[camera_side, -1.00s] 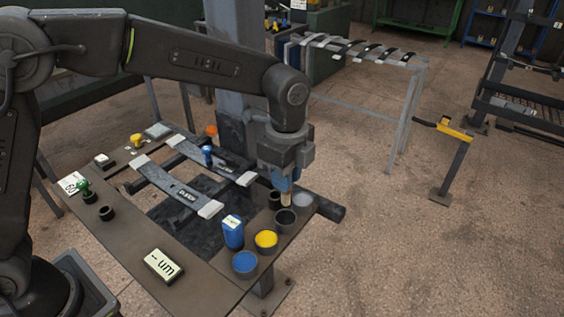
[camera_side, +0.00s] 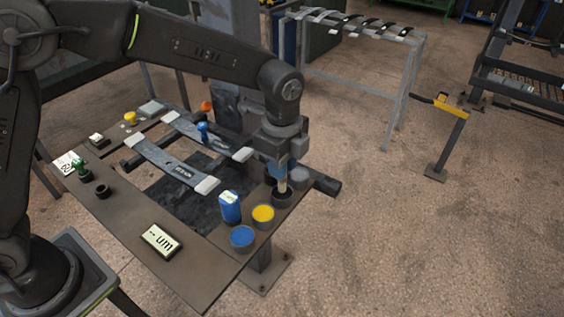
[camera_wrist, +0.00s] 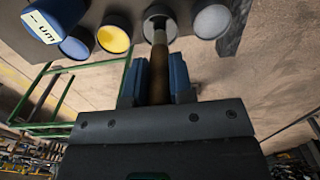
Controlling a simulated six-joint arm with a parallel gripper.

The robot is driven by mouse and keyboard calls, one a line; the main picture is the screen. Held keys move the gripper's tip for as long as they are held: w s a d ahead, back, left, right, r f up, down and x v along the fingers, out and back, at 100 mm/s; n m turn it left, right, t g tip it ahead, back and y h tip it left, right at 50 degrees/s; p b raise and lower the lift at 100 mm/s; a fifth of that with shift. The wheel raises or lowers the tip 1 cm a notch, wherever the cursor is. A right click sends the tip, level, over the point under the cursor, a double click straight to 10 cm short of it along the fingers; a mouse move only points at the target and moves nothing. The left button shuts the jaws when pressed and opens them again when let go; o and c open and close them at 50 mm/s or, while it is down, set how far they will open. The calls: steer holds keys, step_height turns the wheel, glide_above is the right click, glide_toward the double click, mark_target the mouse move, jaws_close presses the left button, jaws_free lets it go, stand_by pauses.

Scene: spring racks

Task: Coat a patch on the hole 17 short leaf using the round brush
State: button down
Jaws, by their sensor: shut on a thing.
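My gripper (camera_side: 278,174) is shut on the round brush (camera_wrist: 159,75), which has a brown wooden handle and a pale metal collar. In the side view the brush (camera_side: 283,185) points down, its lower end in or at the mouth of a dark pot (camera_side: 282,200). Two grey leaves with pale ends lie across the bench frame: a front leaf (camera_side: 160,164) with an unreadable marking and a back leaf (camera_side: 222,142). I cannot tell which is the hole 17 short leaf.
Near the dark pot stand a yellow pot (camera_side: 263,214), a blue pot (camera_side: 242,237), a grey pot (camera_wrist: 211,21) and a blue labelled block (camera_side: 230,207). A blue-handled tool (camera_side: 203,131) stands by the back leaf.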

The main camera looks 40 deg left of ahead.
steer(key=shift+f, duration=0.65)
stand_by(1.4)
steer(key=shift+r, duration=3.6)
